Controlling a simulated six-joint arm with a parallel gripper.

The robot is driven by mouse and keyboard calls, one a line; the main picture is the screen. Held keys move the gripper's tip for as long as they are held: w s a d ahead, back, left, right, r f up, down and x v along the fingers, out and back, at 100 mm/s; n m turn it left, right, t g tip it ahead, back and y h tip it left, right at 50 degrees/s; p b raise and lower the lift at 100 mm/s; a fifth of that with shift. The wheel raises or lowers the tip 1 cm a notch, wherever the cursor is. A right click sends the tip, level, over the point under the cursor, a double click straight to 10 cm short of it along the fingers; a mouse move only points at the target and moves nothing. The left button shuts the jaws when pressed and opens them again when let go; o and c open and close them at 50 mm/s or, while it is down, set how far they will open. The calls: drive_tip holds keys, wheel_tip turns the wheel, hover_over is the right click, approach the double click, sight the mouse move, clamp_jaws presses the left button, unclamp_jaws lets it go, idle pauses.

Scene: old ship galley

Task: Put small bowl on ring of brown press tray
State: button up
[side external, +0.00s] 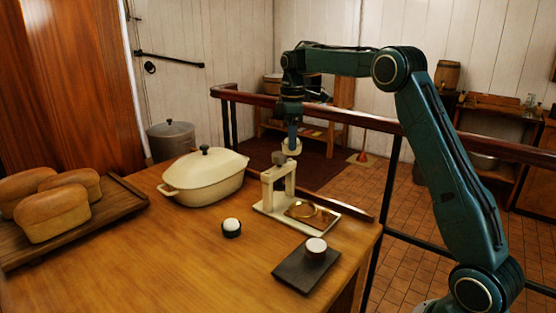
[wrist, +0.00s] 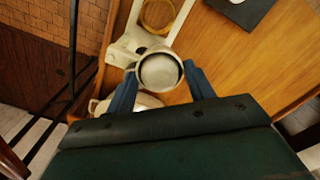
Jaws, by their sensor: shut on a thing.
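My gripper (side external: 292,137) is shut on the small bowl (side external: 291,147), a pale, round bowl. In the wrist view the bowl (wrist: 160,72) sits between the two blue fingers of my gripper (wrist: 160,78), and its round opening faces the camera. The brown press tray (side external: 325,219) lies on the pale base of the press, with a brass-coloured ring (side external: 304,210) on it. The ring also shows in the wrist view (wrist: 142,18), beyond the bowl. The bowl is held up near the top of the press upright (side external: 267,187), apart from the ring.
A cream lidded casserole (side external: 205,180) stands left of the press. Bread loaves lie on a board (side external: 110,215) at left. The front tabletop is clear.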

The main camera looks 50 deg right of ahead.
drive_tip(key=shift+s+d, duration=1.1)
drive_tip(key=shift+s, duration=0.5)
hover_over(303, 211)
wheel_tip(303, 211, down, 15)
drive_tip(key=shift+w+f, duration=0.15)
drive_tip(key=shift+f, duration=0.05)
drive_tip(key=shift+f, duration=0.1)
drive_tip(key=shift+f, duration=2.05)
drive_tip(key=o, duration=1)
drive_tip(key=shift+f, duration=0.15)
